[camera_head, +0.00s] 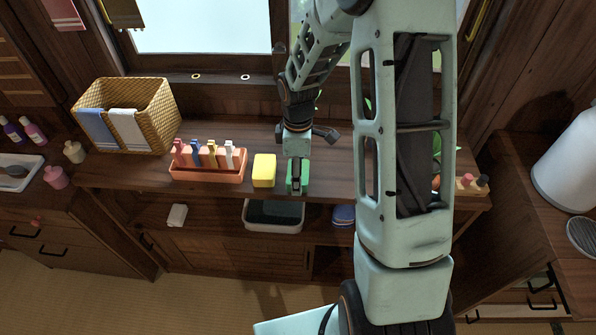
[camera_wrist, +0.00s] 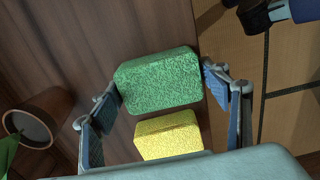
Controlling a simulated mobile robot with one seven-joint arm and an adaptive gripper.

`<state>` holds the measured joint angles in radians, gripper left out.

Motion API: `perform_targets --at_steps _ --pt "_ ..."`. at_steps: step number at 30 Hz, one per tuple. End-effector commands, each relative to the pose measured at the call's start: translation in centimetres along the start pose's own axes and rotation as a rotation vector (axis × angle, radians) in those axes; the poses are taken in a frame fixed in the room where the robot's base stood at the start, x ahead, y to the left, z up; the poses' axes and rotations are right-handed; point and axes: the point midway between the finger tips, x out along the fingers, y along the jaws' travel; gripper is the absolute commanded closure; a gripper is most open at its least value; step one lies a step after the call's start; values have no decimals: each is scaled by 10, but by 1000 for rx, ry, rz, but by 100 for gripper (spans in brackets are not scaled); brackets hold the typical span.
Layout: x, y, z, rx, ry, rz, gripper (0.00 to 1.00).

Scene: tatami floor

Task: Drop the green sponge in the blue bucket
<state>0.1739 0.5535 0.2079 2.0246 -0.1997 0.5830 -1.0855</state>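The green sponge (camera_head: 304,172) is at the front edge of the wooden counter, partly covered by my gripper (camera_head: 297,182). In the wrist view, the green sponge (camera_wrist: 158,82) lies between the two spread fingertips of my gripper (camera_wrist: 161,88). The fingers look open, with the left tip very close to the sponge; I cannot tell whether it touches. A yellow sponge (camera_head: 264,170) sits just left of the green one and also shows in the wrist view (camera_wrist: 168,136).
An orange tray with clothespin-like pegs (camera_head: 208,168) stands left of the sponges, and a wicker basket (camera_head: 155,105) behind it. On the shelf below are a white basin (camera_head: 250,222) and a blue object (camera_head: 343,215), partly hidden. My arm covers the counter's right part.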

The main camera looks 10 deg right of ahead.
Motion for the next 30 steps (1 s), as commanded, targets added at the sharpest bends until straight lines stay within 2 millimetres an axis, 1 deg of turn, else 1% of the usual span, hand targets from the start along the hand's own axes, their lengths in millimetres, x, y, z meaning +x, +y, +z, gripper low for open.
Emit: perform_targets --at_steps 1,2,10,14,17,24,27,30 --pt "0 0 0 0 0 0 22" --pt "0 0 0 0 0 0 19" --pt "-1 0 0 0 0 0 19" --pt "-8 1 0 0 1 2 19" --pt "-24 2 0 1 1 5 19" --pt "-77 2 0 1 1 6 19" --pt "-96 2 0 2 1 5 19" --pt "-110 1 0 0 0 4 19"
